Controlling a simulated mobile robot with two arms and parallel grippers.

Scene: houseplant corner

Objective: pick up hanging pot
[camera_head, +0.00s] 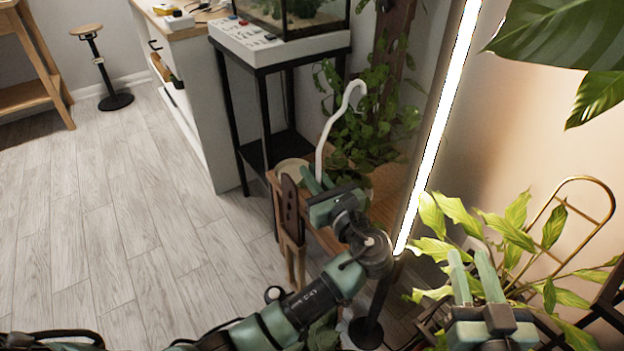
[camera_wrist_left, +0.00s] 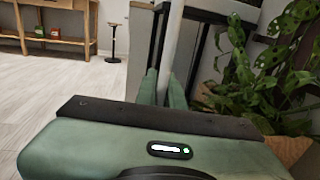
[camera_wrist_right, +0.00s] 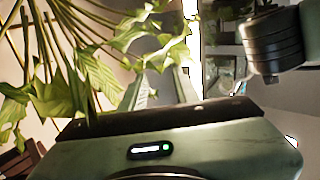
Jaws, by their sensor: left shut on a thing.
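A white curved hook (camera_head: 335,118), which looks like the hanger of the hanging pot, rises above the small wooden table beside a leafy plant. My left gripper (camera_head: 316,182) is at the hook's lower shaft. In the left wrist view the pale shaft (camera_wrist_left: 172,45) stands between my left fingers (camera_wrist_left: 164,88), which are shut on it. The pot's body cannot be made out clearly; my left gripper and arm cover part of that area. My right gripper (camera_head: 474,272) is in front of the leafy plant at the right. Its fingers (camera_wrist_right: 160,90) are apart with nothing held between them.
A wooden table (camera_head: 325,236) with a pale dish (camera_head: 292,171) and a tan pot (camera_head: 388,181) lies around my left gripper. A black stand (camera_head: 265,115) is behind it. A lit lamp tube (camera_head: 437,130) stands between my arms.

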